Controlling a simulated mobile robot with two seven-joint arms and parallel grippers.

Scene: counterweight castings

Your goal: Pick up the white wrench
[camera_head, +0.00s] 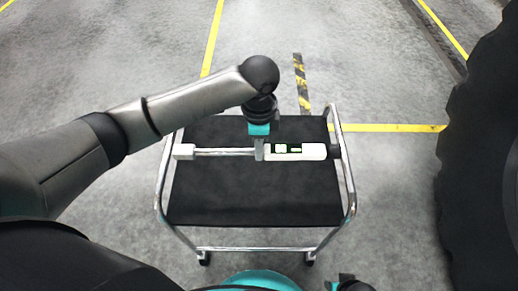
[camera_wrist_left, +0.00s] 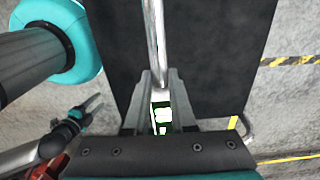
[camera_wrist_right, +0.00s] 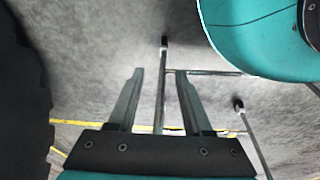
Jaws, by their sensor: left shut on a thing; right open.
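The white wrench (camera_head: 308,151) is long, with a white head at its left end, a metal shaft and a white body with a green-lit display. It spans the black top of the cart (camera_head: 250,200) from left to right. My left gripper (camera_head: 260,152) comes down from above and is shut on the wrench near where the shaft meets the body. In the left wrist view, the wrench's shaft and display (camera_wrist_left: 161,112) show between the fingers. I cannot tell whether it is lifted clear of the cart. My right gripper (camera_wrist_right: 157,90) is open and empty, its fingers apart.
The cart has a chrome tube frame (camera_head: 345,185) and wheels. A large black tyre (camera_head: 482,150) stands at the right. Yellow floor lines (camera_head: 390,128) and a striped black-yellow strip (camera_head: 301,82) lie beyond the cart. The grey floor at the back is clear.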

